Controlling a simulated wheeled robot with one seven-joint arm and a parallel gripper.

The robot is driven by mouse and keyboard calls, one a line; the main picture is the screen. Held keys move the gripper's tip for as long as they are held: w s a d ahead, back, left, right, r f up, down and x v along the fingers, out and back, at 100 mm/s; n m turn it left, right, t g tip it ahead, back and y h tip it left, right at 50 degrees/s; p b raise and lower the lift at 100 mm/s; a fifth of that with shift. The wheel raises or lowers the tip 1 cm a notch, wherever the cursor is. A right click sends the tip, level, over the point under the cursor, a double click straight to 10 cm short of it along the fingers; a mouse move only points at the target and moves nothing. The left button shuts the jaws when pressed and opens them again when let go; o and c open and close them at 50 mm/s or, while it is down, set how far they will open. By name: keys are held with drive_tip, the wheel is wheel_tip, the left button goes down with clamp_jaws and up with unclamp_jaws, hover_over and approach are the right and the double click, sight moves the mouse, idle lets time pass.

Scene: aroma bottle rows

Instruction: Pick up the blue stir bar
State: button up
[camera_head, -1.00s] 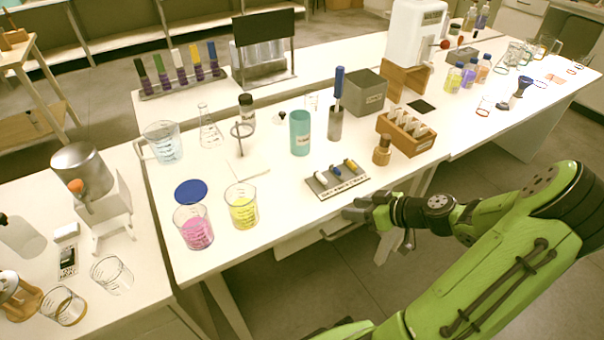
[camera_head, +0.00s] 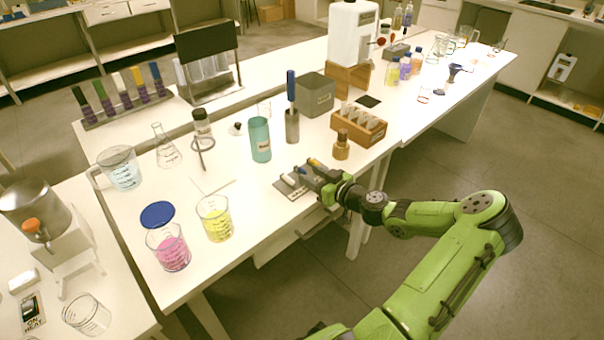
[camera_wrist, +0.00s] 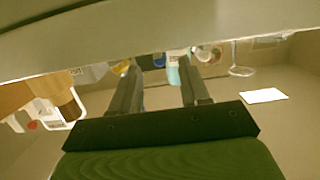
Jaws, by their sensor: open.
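A small grey holder (camera_head: 285,187) lies near the front edge of the white table, with short stir bars lying side by side on it. The blue stir bar (camera_head: 300,170) shows between a white one and a yellow one (camera_head: 313,162). My gripper (camera_head: 311,177) is at the holder's right front side, low and close to the bars, and hides part of the holder. In the wrist view my gripper (camera_wrist: 158,64) is open with a gap between its fingers. A small blue patch shows there between the fingertips; I cannot tell whether it is the blue bar.
A teal cup (camera_head: 260,140) stands behind the holder and a small brown bottle (camera_head: 341,148) to its right. A wooden rack (camera_head: 359,124) is farther right. Beakers of yellow (camera_head: 214,220) and pink liquid (camera_head: 170,250) stand left. The table between the yellow beaker and holder is clear.

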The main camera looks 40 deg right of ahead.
sight(302, 171)
drive_tip(key=w, duration=0.2)
drive_tip(key=shift+w+f, duration=0.3)
clamp_jaws()
